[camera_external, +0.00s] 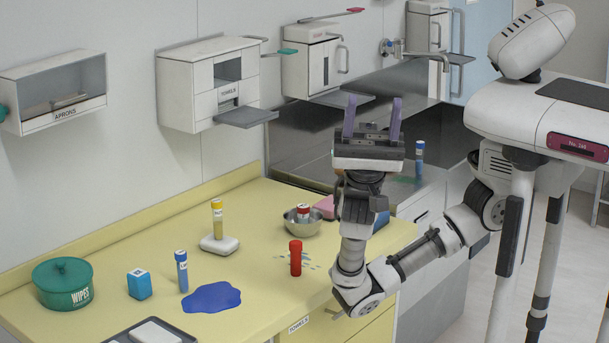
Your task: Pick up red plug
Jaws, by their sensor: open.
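A red plug (295,258), a plain red cylinder with a wider top, stands upright on the yellow counter (255,285) near its front edge. My gripper (373,104) is open and empty, its two purple fingers pointing up. In the picture it is above and to the right of the red plug, well apart from it. A second red item with a pale band (303,212) sits in a metal bowl (303,224) behind the plug; its lower part is hidden by the bowl.
A blue tube (182,271), a blue puddle-shaped patch (211,297), a blue cube (139,284) and a green wipes tub (63,284) are left of the plug. A yellow tube (217,218) stands on a white block. A pink block (325,206) lies behind my arm.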

